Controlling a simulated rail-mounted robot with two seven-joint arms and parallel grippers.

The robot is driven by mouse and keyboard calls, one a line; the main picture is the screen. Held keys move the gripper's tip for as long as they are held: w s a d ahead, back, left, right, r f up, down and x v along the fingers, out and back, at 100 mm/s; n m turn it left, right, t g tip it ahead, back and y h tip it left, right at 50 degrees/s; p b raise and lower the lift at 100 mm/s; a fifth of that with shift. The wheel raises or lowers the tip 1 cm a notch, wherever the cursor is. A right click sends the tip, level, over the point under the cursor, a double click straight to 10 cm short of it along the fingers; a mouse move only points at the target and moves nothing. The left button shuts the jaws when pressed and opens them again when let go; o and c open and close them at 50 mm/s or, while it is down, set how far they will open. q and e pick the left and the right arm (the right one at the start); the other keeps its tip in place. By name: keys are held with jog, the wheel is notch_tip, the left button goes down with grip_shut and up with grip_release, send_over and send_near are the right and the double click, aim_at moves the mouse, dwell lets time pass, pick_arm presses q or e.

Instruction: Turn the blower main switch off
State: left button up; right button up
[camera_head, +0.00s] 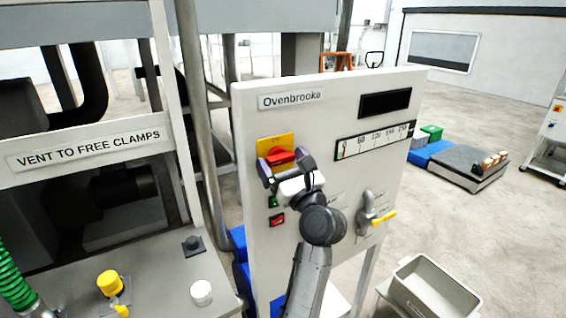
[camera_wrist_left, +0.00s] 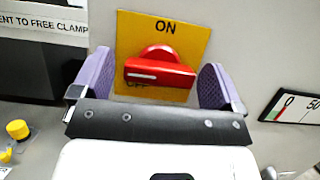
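The blower main switch is a red rotary knob (camera_head: 279,155) on a yellow plate (camera_head: 275,142), on the upright panel labelled "Ovenbrooke". In the left wrist view the red knob (camera_wrist_left: 160,73) has its handle lying roughly level, with a white mark at its left end. The yellow plate (camera_wrist_left: 190,35) reads "ON" above the knob; the lower lettering is mostly hidden. My left gripper (camera_head: 284,168) is open in front of the switch. Its purple fingers stand on either side of the knob, with gaps on both sides. My right gripper is out of view.
Below the switch are a small green button (camera_head: 273,201) and a red rocker (camera_head: 277,220). A yellow-handled valve (camera_head: 383,217) is at the panel's lower right. A dial strip (camera_head: 375,139) is at upper right. A grey bench (camera_head: 150,275) stands at left, a grey bin (camera_head: 430,290) at lower right.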

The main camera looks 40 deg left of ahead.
pick_arm(q)
jog(key=v, duration=0.7)
jog(key=shift+d, duration=0.25)
jog(key=shift+s+f, duration=0.1)
dwell(0.9)
